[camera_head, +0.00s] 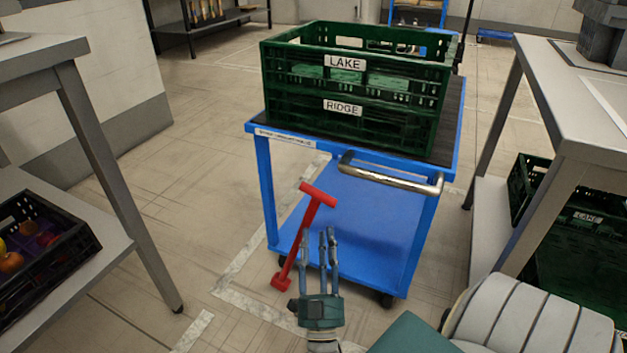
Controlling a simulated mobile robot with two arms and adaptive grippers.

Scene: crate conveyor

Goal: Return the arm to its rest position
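My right gripper (320,234) is at the lower middle of the head view, pointing away from me toward the blue cart (365,215). Its fingers are apart, with the cart's lower shelf showing between them, and nothing is seen held. A red bar with a crosspiece at its top (305,235) shows just left of the fingers, tilted. I cannot tell whether it touches the gripper or the cart. My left gripper is not in view.
Two green crates, the upper marked LAKE (290,65) and the lower RIDGE (290,107), are stacked on the cart, which has a metal handle (390,178). Grey tables stand left (30,55) and right (575,115). A dark fruit crate (75,245) is at lower left.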

